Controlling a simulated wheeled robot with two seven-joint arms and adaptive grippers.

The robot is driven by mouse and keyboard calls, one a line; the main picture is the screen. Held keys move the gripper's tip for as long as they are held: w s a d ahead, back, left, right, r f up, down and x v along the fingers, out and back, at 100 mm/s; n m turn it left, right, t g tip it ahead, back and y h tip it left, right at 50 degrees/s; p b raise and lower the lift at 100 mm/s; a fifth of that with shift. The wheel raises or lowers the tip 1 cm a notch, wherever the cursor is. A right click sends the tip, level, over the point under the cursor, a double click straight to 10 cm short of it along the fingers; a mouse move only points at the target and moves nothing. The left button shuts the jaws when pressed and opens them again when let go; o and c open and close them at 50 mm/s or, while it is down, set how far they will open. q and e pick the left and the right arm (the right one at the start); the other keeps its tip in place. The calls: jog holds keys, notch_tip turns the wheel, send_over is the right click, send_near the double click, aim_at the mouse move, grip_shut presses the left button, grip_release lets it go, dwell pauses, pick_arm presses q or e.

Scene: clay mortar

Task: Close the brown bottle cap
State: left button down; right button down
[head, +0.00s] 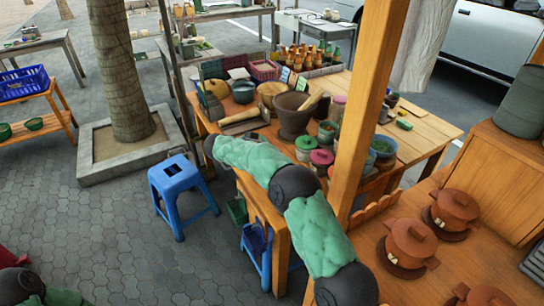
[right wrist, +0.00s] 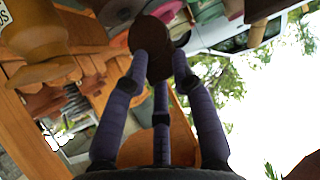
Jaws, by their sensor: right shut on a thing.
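My right gripper (right wrist: 160,62) has purple-wrapped fingers and is shut on a small dark brown round thing (right wrist: 150,36), which looks like the brown cap. It sits between the fingertips in the right wrist view. I cannot tell which bottle it belongs to, or whether it touches one. In the head view my right arm reaches from the lower right over the near edge of the table, and its gripper cannot be made out. Several brown bottles (head: 300,58) stand at the back of the table. My left gripper is out of view; only part of that arm shows at the lower left.
The wooden table (head: 420,126) is crowded with a brown mortar (head: 292,116), a wooden mallet (head: 243,119), pink-lidded jars (head: 321,158) and a box (head: 211,104). A wooden post (head: 364,110) stands close to my right arm. Lidded clay pots (head: 409,243) are at right. A blue stool (head: 178,183) stands left.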

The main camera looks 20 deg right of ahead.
jog(key=shift+r, duration=0.15)
jog(key=c, duration=1.1)
grip_release()
jog(key=shift+a, duration=0.1)
jog(key=v, duration=1.1)
jog(key=shift+s+a+r, duration=0.1)
jog(key=shift+a+r, duration=0.05)
jog(key=shift+a, duration=0.2)
